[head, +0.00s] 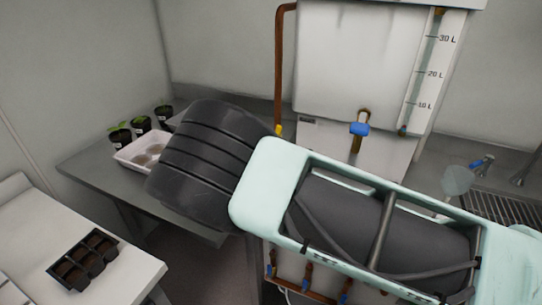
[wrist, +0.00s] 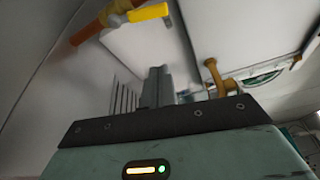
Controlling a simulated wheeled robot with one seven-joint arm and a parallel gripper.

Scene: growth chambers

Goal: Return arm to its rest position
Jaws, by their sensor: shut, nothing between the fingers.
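My arm spans the head view from the middle to the lower right, with a black ribbed joint and pale green link casings. My gripper is not seen in the head view. In the wrist view my gripper (wrist: 157,86) shows beyond its dark mounting plate, with its grey fingers together and nothing between them. It points toward a pale wall and a white tank, apart from both as far as I can tell.
A white tank (head: 350,50) with a blue-handled tap (head: 360,128) stands behind my arm. A grey bench (head: 90,170) holds a white tray (head: 125,155) and several potted seedlings (head: 120,136). A black cell tray (head: 83,260) lies on a white table (head: 130,268). A sink drainer (head: 500,208) is at right.

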